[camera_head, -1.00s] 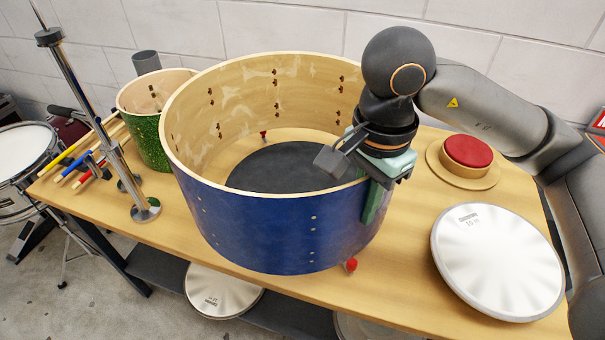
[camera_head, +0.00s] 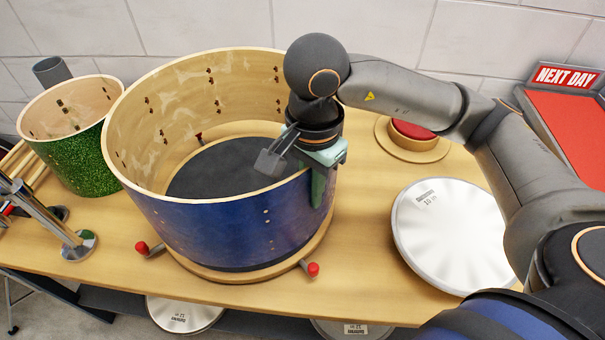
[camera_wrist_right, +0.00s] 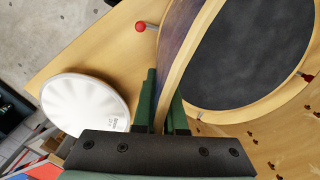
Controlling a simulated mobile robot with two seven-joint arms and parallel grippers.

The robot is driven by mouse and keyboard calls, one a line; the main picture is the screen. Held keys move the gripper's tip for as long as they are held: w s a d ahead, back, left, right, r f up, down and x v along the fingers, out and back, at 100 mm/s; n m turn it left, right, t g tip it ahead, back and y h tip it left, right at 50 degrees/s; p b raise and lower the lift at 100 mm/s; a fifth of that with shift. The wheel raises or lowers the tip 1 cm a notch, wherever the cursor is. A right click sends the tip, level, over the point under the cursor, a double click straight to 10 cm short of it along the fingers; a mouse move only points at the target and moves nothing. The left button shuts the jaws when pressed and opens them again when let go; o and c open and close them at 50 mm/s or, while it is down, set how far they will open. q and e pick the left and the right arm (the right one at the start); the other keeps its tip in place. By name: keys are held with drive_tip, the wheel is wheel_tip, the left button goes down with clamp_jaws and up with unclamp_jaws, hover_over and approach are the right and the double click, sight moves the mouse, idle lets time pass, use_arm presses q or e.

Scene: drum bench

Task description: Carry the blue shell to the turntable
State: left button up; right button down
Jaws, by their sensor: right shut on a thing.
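The blue shell (camera_head: 225,232) is a wide, open drum shell with a pale wood inside. It stands upright over the turntable (camera_head: 222,172), whose dark round top shows through the shell. The turntable's wooden rim and red-tipped arms show around the shell's foot. Whether the shell touches it or hangs just above, I cannot tell. My right gripper (camera_head: 318,180) is shut on the shell's right wall, one finger outside and one inside. In the right wrist view the green fingers (camera_wrist_right: 160,105) straddle the shell wall (camera_wrist_right: 187,45). My left gripper is not in view.
A green sparkly shell (camera_head: 75,155) stands at left, near a metal stand (camera_head: 55,225). A white drumhead (camera_head: 450,235) lies to the right. A red-topped round block (camera_head: 412,130) sits behind it. A red tray (camera_head: 570,130) marked NEXT DAY is at far right.

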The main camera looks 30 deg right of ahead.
drive_tip(key=shift+w+f, duration=0.2)
drive_tip(key=shift+f, duration=2.15)
drive_tip(key=shift+f, duration=0.15)
drive_tip(key=c, duration=1.4)
unclamp_jaws()
drive_tip(key=shift+s+f, duration=0.1)
drive_tip(key=shift+s, duration=0.05)
drive_tip(key=o, duration=0.4)
wheel_tip(320, 180, up, 12)
drive_tip(key=shift+r+p, duration=0.15)
drive_tip(key=shift+p, duration=0.2)
